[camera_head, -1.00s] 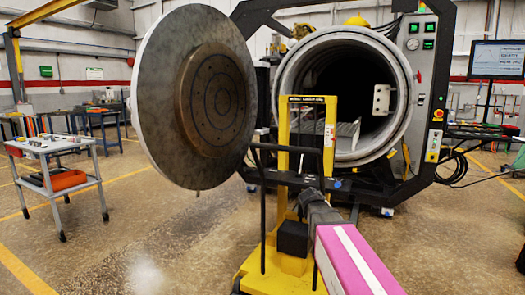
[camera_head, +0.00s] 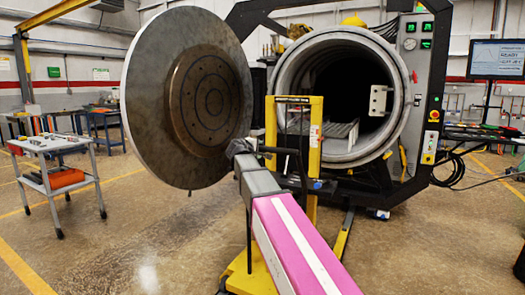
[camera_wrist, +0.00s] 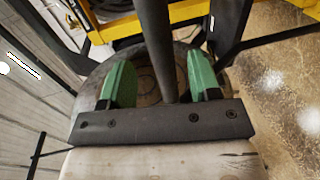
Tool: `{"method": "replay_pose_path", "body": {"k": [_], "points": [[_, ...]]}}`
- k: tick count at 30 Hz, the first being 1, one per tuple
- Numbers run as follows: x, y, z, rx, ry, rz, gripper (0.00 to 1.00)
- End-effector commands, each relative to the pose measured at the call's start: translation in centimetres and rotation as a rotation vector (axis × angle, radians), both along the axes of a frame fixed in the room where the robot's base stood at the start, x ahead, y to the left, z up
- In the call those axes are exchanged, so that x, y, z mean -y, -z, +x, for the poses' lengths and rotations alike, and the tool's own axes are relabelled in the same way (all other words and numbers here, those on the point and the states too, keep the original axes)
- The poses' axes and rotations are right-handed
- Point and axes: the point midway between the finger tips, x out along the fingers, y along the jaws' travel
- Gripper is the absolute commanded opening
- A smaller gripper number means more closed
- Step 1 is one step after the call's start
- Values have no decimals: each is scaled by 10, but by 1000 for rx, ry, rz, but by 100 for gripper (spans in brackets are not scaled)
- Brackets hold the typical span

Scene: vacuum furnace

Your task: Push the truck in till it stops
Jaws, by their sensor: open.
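The truck is a yellow wheeled lifter; its mast (camera_head: 314,140) stands upright before the lower left of the furnace mouth (camera_head: 345,160). Its yellow base (camera_head: 250,272) is on the floor, partly hidden by my arm. A black handle bar (camera_head: 280,151) crosses its near side. My gripper (camera_head: 240,148) is at the left end of this handle. In the wrist view my gripper (camera_wrist: 160,75) is open, and a dark bar (camera_wrist: 157,45) runs between its green fingers. I cannot tell whether they touch it. A grey slatted piece (camera_head: 342,130) shows inside the chamber.
The round furnace door (camera_head: 150,100) stands open at the left, close behind my gripper in the picture. A grey cart (camera_head: 45,145) with tools and an orange bin is further left. A control panel (camera_head: 432,110) stands right of the mouth. The front left floor is clear.

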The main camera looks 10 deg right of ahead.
Motion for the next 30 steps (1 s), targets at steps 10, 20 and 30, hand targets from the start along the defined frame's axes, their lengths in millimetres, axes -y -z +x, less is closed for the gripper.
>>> {"method": "replay_pose_path", "body": {"k": [10,20,30], "points": [[33,11,47,0,0,2,57],[41,14,56,0,0,3,57],[41,14,56,0,0,3,1]]}}
